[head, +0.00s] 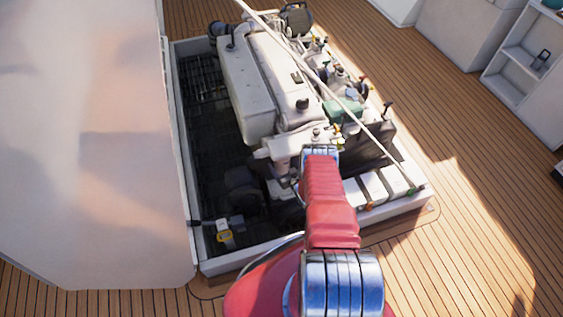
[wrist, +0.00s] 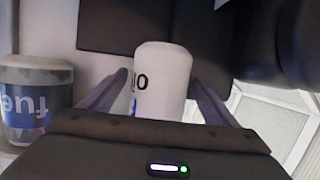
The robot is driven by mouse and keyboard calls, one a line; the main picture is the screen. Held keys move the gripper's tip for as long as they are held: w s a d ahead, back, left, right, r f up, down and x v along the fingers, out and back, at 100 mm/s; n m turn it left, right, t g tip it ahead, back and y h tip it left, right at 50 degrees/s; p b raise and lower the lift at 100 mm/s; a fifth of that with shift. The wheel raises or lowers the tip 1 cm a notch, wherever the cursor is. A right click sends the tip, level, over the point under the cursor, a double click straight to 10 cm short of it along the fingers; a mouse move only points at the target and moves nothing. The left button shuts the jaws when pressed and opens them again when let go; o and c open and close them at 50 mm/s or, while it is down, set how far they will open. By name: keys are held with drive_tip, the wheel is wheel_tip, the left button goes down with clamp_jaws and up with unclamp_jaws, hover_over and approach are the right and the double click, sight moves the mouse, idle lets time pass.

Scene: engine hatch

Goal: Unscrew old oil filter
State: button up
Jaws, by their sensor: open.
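The oil filter (wrist: 163,62) is a white cylinder in the middle of the wrist view, with dark letters and a bit of blue, partly cut off from sight. My gripper (wrist: 158,84) is open, with one finger on each side of the filter. The gripper's dark body hides the filter's near end. Whether either finger touches the filter I cannot tell. In the head view my red arm reaches to the front end of the engine (head: 250,88), and the oil filter cannot be made out there.
Dark parts fill the top and upper right of the wrist view. In the head view, a large pale hatch cover (head: 95,140) stands left, and a thin pole (head: 310,75) crosses the engine.

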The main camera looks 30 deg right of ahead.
drive_tip(key=shift+d+n+y, duration=0.1)
drive_tip(key=shift+n+y, duration=0.2)
drive_tip(key=shift+y, duration=0.1)
drive_tip(key=shift+n+y, duration=1.1)
drive_tip(key=shift+y, duration=0.3)
drive_tip(key=c, duration=1.5)
drive_tip(key=shift+a+m+h, duration=0.2)
drive_tip(key=shift+m+h, duration=1.1)
drive_tip(key=shift+h, duration=0.4)
drive_tip(key=shift+c, duration=0.2)
drive_tip(key=shift+w+a+m+h, duration=0.1)
drive_tip(key=shift+w+m+h, duration=0.05)
drive_tip(key=shift+m+h, duration=0.5)
drive_tip(key=shift+h, duration=0.35)
drive_tip(key=shift+m+g+h, duration=0.3)
drive_tip(key=shift+m+h, duration=0.3)
drive_tip(key=shift+m, duration=0.05)
